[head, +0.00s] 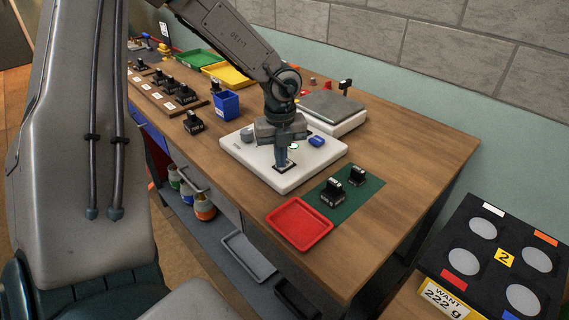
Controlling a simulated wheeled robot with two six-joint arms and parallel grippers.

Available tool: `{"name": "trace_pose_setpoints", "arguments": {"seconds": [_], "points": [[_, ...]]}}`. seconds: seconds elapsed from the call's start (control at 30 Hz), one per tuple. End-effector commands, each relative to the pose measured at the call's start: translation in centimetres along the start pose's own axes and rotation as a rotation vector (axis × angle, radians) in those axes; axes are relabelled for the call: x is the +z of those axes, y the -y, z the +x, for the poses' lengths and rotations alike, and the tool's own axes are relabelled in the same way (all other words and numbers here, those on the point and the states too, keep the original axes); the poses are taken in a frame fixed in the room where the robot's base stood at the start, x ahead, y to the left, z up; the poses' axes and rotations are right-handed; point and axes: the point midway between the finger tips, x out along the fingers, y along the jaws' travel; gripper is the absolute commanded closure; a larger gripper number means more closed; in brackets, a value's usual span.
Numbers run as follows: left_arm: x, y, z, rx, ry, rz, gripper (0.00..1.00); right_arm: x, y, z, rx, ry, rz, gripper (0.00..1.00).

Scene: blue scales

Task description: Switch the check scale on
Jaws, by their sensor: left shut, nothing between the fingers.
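My left gripper (283,158) points down, shut and empty, over a white panel (317,165) on the wooden table. Its fingertips are at or just above a small black-framed switch (285,168) near the panel's front; I cannot tell whether they touch. The fingers partly hide the switch, so its position cannot be read. The panel also carries a grey knob (248,135) and a blue part (317,141). A scale with a grey plate and white body (332,107) stands just behind the panel; I cannot see whether it is on. My right gripper is not in view.
A red tray (299,223) and a green mat (354,195) with two black weights lie in front. A blue bin (226,104), several black weights, and green and yellow trays (230,76) stand to the left. The table's right end is clear.

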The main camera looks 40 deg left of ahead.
Motion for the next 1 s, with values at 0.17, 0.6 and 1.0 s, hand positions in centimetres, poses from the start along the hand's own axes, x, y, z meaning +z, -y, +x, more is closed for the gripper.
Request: {"name": "trace_pose_setpoints", "arguments": {"seconds": [0.17,0.6,1.0], "points": [[0.0,0.0,0.1,0.001,-0.001,0.000,1.00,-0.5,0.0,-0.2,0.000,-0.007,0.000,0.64],[-0.1,0.0,-0.7,0.001,-0.002,0.000,1.00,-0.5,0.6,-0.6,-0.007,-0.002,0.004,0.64],[0.0,0.0,-4.0,-0.001,0.000,-0.001,1.00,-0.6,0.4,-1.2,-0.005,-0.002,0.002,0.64]]}}
